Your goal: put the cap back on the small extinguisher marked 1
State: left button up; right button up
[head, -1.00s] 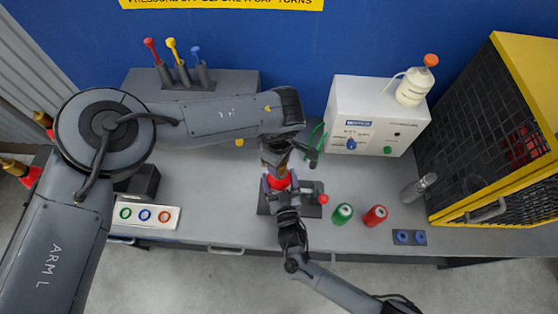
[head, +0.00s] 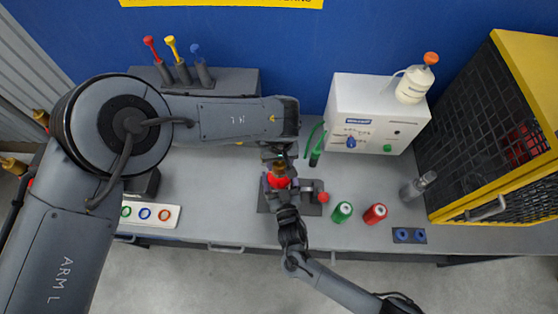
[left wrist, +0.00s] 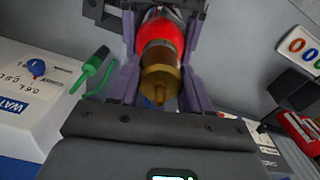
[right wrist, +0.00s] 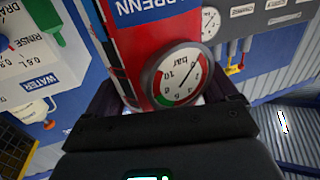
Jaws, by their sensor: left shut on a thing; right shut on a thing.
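My right gripper (head: 281,187) is shut on the body from the front. A brass cap (left wrist: 160,78) with a small nub lies in line with the red body (left wrist: 160,32), at its end. My left gripper (left wrist: 160,72) is shut on this cap, one finger on each side. In the head view my left gripper (head: 279,160) is above the extinguisher. I cannot tell whether the thread is engaged.
A red knob (head: 323,197), a green can (head: 342,212) and a red can (head: 375,214) stand to the right. The white water unit (head: 370,115) and a green hose nozzle (head: 315,158) are behind. A ring tray (head: 150,214) lies left.

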pick_arm(q)
jog(key=o, duration=1.2)
jog(key=shift+r, duration=2.25)
jog(key=shift+c, duration=0.5)
